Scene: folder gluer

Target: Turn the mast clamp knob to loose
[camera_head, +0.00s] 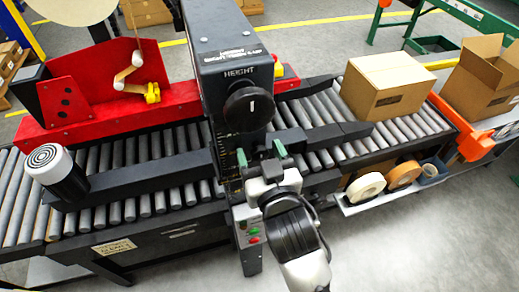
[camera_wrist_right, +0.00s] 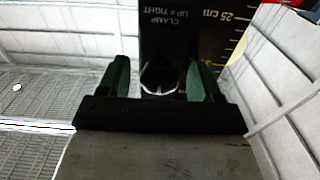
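My right gripper (camera_head: 261,155) is in front of the black mast (camera_head: 230,50), below the large black HEIGHT knob (camera_head: 247,108). Its two green fingers are apart. In the right wrist view a dark, round-edged knob (camera_wrist_right: 160,77) shows between the fingers, under white lettering that reads CLAMP UP = TIGHT. Narrow gaps seem to show on both sides of it. How deep it sits between the fingers and how its lever or mark points cannot be told. In the head view the clamp knob is not clearly visible near the gripper. My left gripper is not in view.
A roller conveyor (camera_head: 130,205) runs behind the mast. A closed carton (camera_head: 388,85) and an open carton (camera_head: 485,75) stand at right. Tape rolls (camera_head: 366,187) lie on a low shelf. A red and a green button (camera_head: 254,235) sit on the mast's lower front.

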